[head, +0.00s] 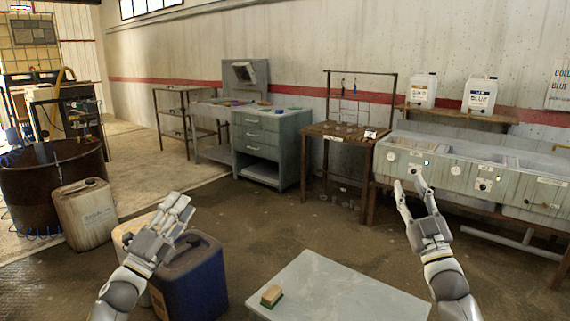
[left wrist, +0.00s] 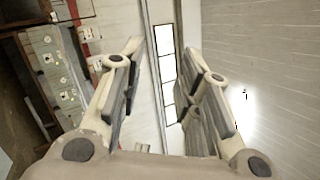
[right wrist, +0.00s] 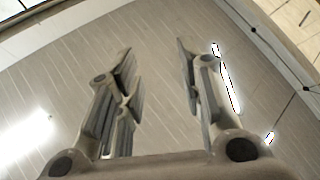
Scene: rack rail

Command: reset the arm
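My left gripper (head: 181,206) is raised above the blue jerrycan at the lower left of the head view, pointing up and away. In the left wrist view its fingers (left wrist: 162,52) stand apart with nothing between them. My right gripper (head: 408,182) is raised on the right, in front of the sink bench in the picture. In the right wrist view its fingers (right wrist: 153,50) are apart and empty, with only the ceiling behind them.
A grey table (head: 340,290) with a small sponge-like block (head: 271,296) lies low between my arms. A blue jerrycan (head: 200,285), pale can (head: 85,215) and rusty barrel (head: 50,185) are left. A sink bench (head: 460,170), wooden table (head: 340,133) and drawer cabinet (head: 272,140) line the wall.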

